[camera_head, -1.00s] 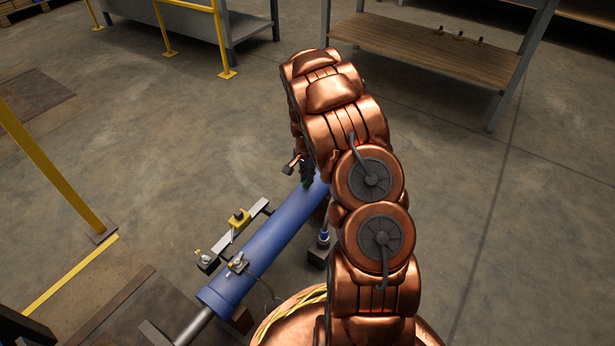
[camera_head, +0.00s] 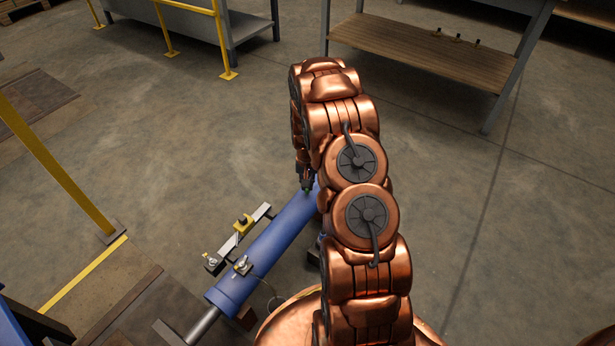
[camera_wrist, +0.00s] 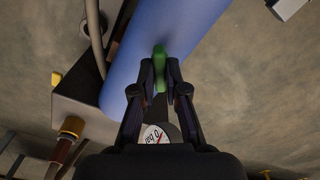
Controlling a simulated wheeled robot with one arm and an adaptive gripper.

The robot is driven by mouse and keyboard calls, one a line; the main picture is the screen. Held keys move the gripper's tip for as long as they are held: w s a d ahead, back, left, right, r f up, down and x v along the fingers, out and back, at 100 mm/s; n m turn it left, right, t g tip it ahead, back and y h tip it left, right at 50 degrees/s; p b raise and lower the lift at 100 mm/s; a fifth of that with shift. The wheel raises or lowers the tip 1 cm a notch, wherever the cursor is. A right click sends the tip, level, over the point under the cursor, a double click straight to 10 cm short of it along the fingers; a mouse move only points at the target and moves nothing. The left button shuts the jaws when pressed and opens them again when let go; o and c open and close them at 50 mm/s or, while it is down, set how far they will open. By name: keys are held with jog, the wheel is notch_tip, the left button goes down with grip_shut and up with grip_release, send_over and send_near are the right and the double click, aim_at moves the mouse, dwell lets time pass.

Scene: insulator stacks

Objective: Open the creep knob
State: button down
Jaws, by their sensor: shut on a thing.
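A green knob (camera_wrist: 160,56) stands at the side of a blue cylinder (camera_wrist: 165,30) in the wrist view; I take it to be the creep knob. My gripper (camera_wrist: 160,76) has its two fingertips close together on the knob, with its green end showing beyond them. In the head view my gripper (camera_head: 307,182) is at the far end of the blue cylinder (camera_head: 262,258), partly hidden by my arm. The knob is too small there to make out its position. A white round gauge face (camera_wrist: 155,135) marked "bar" shows between the finger bases.
A bar with a yellow block (camera_head: 243,223) runs along the cylinder's left side, and a small clamp-like fitting (camera_head: 242,265) sits on it. A yellow post (camera_head: 60,165) stands at the left. A wooden-topped bench (camera_head: 430,50) is at the back. Open floor lies between.

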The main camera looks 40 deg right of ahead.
jog(key=n+p, duration=0.3)
jog(key=n, duration=0.2)
jog(key=shift+a+r+n+p, duration=0.1)
jog(key=shift+r+n+p, duration=0.05)
jog(key=shift+n+p, duration=0.25)
jog(key=n+p, duration=0.1)
jog(key=n, duration=0.4)
jog(key=shift+n, duration=0.4)
jog(key=c, duration=1.2)
grip_release()
notch_tip(320, 180, up, 12)
